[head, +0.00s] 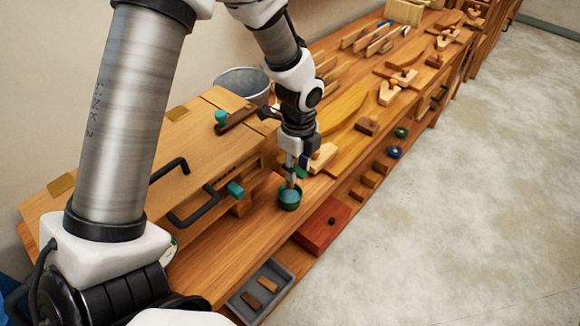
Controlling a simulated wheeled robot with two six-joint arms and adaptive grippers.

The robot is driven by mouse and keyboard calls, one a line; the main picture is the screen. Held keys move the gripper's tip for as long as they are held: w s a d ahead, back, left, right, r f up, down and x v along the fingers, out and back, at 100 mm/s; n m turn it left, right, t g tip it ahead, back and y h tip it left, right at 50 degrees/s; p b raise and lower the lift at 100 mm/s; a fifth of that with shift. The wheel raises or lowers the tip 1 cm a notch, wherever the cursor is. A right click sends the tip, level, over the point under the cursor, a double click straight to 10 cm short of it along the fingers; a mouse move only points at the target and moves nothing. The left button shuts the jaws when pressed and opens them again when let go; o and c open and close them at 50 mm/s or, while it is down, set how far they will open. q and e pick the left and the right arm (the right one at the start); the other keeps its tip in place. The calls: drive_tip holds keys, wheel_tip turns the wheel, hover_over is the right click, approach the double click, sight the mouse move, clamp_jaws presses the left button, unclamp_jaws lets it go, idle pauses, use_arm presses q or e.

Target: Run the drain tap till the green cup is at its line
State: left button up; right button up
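A small dark green cup (290,204) stands upright on the wooden bench, near its front edge. A blue-teal surface shows inside it, but I cannot make out a line or the level. My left gripper (291,178) points down right above the cup, its fingertips at or just over the rim. I cannot tell whether it touches the cup or whether its fingers are open. A bit of green (301,172) shows beside the fingers. A teal knob (236,189) sticks out of the wooden box left of the cup. The drain tap is not clearly seen. My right gripper is out of view.
The wooden box (200,140) with black handles fills the bench's left part, a metal bucket (243,82) behind it. A red box (322,226) and a grey tray (262,290) sit lower in front. Wooden parts crowd the bench beyond. The floor (450,220) is clear.

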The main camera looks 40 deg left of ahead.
use_arm(q)
clamp_jaws()
drive_tip(key=shift+w+n+p, duration=0.3)
drive_tip(key=shift+n, duration=0.4)
drive_tip(key=n, duration=0.1)
drive_tip(key=w+n, duration=0.1)
drive_tip(key=shift+a+n, duration=0.1)
drive_tip(key=shift+n, duration=0.2)
drive_tip(key=shift+p, duration=0.3)
idle(4.8)
